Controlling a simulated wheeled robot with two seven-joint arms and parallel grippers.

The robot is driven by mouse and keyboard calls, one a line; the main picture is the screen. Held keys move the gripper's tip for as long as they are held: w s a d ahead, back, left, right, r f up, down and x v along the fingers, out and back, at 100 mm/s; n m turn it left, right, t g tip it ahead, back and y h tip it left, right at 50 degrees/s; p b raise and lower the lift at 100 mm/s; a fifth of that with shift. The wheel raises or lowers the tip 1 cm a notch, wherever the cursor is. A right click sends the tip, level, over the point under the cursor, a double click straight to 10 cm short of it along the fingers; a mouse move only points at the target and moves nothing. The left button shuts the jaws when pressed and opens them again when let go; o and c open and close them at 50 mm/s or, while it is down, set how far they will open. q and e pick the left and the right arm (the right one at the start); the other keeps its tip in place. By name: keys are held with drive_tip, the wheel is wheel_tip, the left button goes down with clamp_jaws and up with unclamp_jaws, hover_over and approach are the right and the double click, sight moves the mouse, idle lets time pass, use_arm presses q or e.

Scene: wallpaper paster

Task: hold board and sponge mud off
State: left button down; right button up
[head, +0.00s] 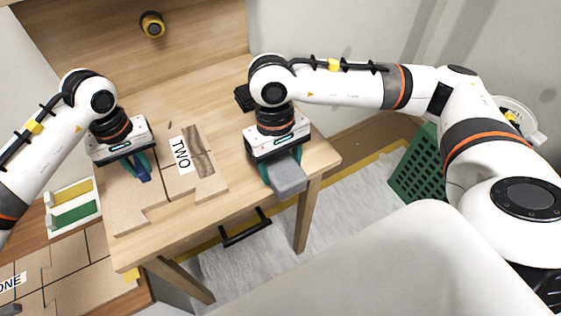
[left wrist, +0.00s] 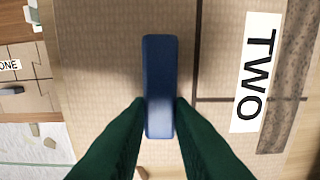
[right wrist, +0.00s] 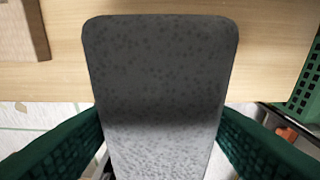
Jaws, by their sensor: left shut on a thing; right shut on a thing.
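The board (head: 220,186) lies flat on the wooden table, tan with dark seam lines and a white label reading TWO (head: 181,152). A brown mud smear (head: 199,152) runs beside the label; it also shows in the left wrist view (left wrist: 292,75). My left gripper (head: 143,176) is shut on a blue handle (left wrist: 160,85) on the board, left of the label. My right gripper (head: 284,185) is shut on a grey speckled sponge (right wrist: 160,70). It holds the sponge near the table's right front edge, to the right of the board and apart from the mud.
A tray with yellow and green pieces (head: 73,205) stands left of the table. A second board labelled ONE (head: 70,272) lies at the lower left. A black item (head: 243,97) sits at the table's back. A green crate (head: 415,172) stands right.

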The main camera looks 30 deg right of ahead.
use_arm(q)
drive_tip(key=c, duration=1.2)
unclamp_jaws()
drive_tip(key=shift+r+p, duration=0.3)
drive_tip(key=shift+r, duration=0.65)
use_arm(e)
drive_tip(key=shift+r, duration=0.3)
use_arm(q)
drive_tip(key=shift+f, duration=0.15)
use_arm(e)
drive_tip(key=shift+f, duration=0.15)
use_arm(q)
drive_tip(key=shift+f+b, duration=0.85)
drive_tip(key=shift+b, duration=0.15)
use_arm(e)
drive_tip(key=shift+f, duration=0.85)
use_arm(q)
drive_tip(key=shift+c, duration=0.5)
